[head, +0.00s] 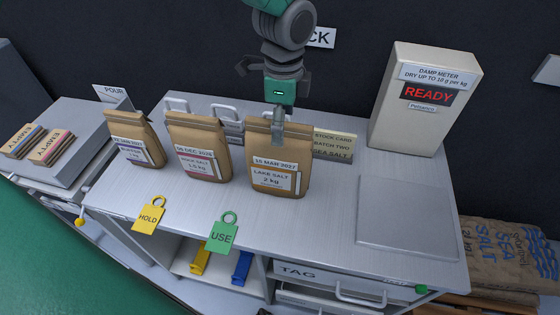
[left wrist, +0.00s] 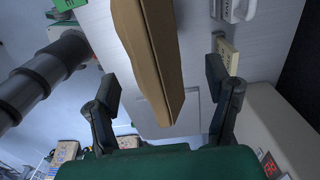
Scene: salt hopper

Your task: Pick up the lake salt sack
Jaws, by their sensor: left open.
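The lake salt sack (head: 277,180) is a brown paper sack with a white label reading "LAKE SALT 2 kg". It stands upright on the grey bench top (head: 335,215), rightmost of three sacks. My left gripper (head: 278,125) comes down from above at the sack's top edge. In the left wrist view my left gripper (left wrist: 162,84) is open, with a finger on each side of the brown sack (left wrist: 150,50) and gaps between. In the head view one finger overlaps the sack's top; the other is hidden. My right gripper is not seen.
A rock salt sack (head: 199,148) and another sack (head: 136,140) stand to the left. A stock card (head: 332,144) is close behind the lake salt sack. The damp meter (head: 418,100) stands at the back right. Yellow HOLD (head: 149,217) and green USE (head: 222,236) tags are at the front edge.

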